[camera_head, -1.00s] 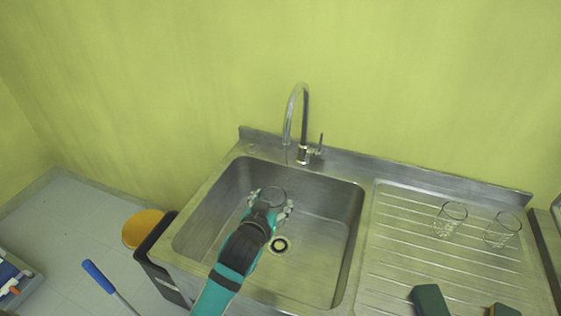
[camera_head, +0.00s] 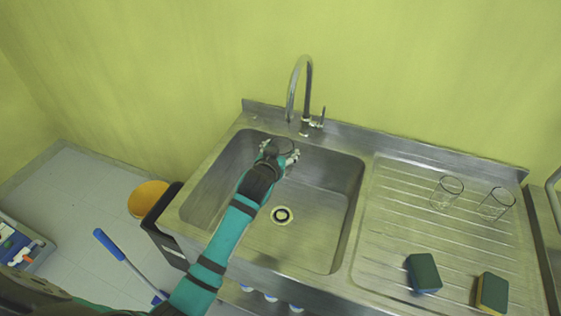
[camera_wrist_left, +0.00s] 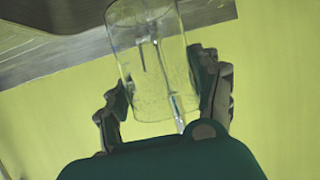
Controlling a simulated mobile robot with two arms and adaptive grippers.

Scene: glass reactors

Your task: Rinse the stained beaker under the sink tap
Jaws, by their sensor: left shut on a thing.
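My left gripper (camera_head: 279,152) is shut on a clear glass beaker (camera_head: 282,145), in the back left part of the sink basin (camera_head: 315,220). The beaker is close to the spout of the curved chrome tap (camera_head: 307,85); I cannot tell if it is exactly below it. In the left wrist view, the beaker (camera_wrist_left: 147,70) sits between the two fingers (camera_wrist_left: 165,100), and its glass looks slightly cloudy in places. The tap shows through the glass. I cannot make out running water. My right gripper is not in view.
Two clear beakers stand on the ribbed drainboard (camera_head: 395,215) at right, one at left (camera_head: 446,192) and one at right (camera_head: 495,204). Two sponges (camera_head: 423,273) (camera_head: 491,292) lie in front of them. A yellow bucket (camera_head: 148,199) is left of the sink. The drain (camera_head: 282,215) is uncovered.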

